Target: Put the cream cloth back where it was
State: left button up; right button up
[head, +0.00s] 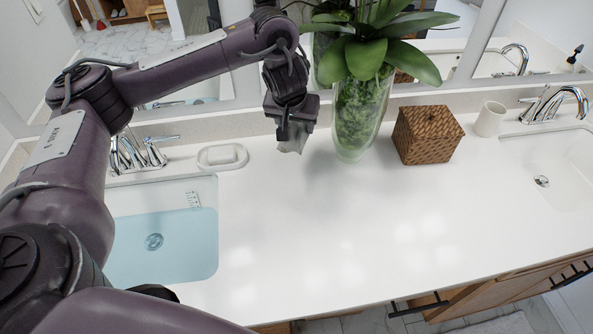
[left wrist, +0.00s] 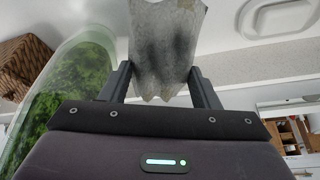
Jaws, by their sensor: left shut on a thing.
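The cream cloth (head: 290,140) looks greyish and hangs as a small crumpled piece below my left gripper (head: 294,122). In the left wrist view the cloth (left wrist: 167,45) sticks out between the two fingers of the left gripper (left wrist: 160,82), with dark smudges or shadows on it. The left gripper is shut on the cloth, over the back of the white counter (head: 290,230), just left of the glass vase (head: 360,120). I cannot tell whether the cloth touches the counter. My right gripper is not in view.
A white soap dish (head: 222,157) lies left of the cloth, beside the left sink (head: 165,245) and faucet (head: 135,155). A wicker box (head: 428,135), a cream cup (head: 489,119) and the right sink (head: 560,170) are to the right. The counter's middle is clear.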

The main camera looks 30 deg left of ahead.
pick_arm(q)
jog(key=b, duration=0.5)
send_over(296, 171)
jog(key=s, duration=0.1)
jog(key=f, duration=1.1)
jog(key=shift+s+d, duration=0.15)
jog(key=shift+d, duration=0.05)
jog(key=shift+f+b, duration=0.35)
jog(key=shift+f, duration=0.05)
notch_tip(296, 171, down, 4)
jog(key=shift+r+b, duration=0.25)
jog(key=shift+b, duration=0.95)
jog(key=shift+f, duration=0.1)
jog(key=o, duration=0.8)
jog(key=shift+o, duration=0.4)
